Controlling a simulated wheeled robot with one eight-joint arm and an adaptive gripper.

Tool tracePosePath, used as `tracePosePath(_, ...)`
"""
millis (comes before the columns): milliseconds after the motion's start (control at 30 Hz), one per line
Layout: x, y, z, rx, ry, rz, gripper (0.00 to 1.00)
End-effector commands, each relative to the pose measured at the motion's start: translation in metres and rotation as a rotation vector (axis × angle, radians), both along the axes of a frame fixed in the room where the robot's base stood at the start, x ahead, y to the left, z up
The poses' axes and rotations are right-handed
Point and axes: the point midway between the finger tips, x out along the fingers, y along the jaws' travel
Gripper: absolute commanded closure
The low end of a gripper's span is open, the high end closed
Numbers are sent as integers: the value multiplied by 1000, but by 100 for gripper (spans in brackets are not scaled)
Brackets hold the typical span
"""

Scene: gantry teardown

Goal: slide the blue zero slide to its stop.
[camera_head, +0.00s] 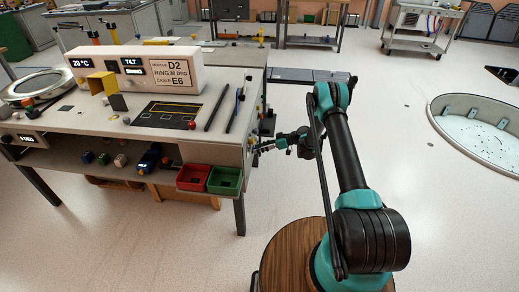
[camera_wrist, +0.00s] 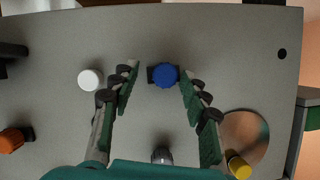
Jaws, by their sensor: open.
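The blue zero slide (camera_wrist: 165,75) shows in the wrist view as a round blue knob on a grey panel (camera_wrist: 215,40). A short dark piece shows at its left side. My gripper (camera_wrist: 159,86) is open, with its two green and black fingers on either side of the blue knob. The right finger is closer to the knob, and the left finger has a visible gap to it. I cannot tell whether the right finger touches it. In the head view my gripper (camera_head: 262,147) is at the right end of the workbench (camera_head: 210,138); the blue knob is not discernible there.
The panel also carries a white knob (camera_wrist: 90,79), an orange knob (camera_wrist: 12,140), a yellow knob (camera_wrist: 238,167), a dark grey knob (camera_wrist: 162,156) and a copper-coloured disc (camera_wrist: 245,135). A red bin (camera_head: 193,178) and a green bin (camera_head: 225,181) hang near the bench corner.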

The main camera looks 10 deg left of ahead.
Motion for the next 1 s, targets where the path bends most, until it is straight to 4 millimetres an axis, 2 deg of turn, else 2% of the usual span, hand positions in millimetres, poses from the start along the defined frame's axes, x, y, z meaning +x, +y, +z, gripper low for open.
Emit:
tracePosePath(167, 1, -13, 5, -1, -1, -2, 54)
tracePosePath(600, 7, -91, 36, 0, 0, -3, 54)
tracePosePath(800, 9, -109, 43, 0, 0, -2, 54)
tracePosePath(1000, 9, -112, 44, 0, 0, -1, 54)
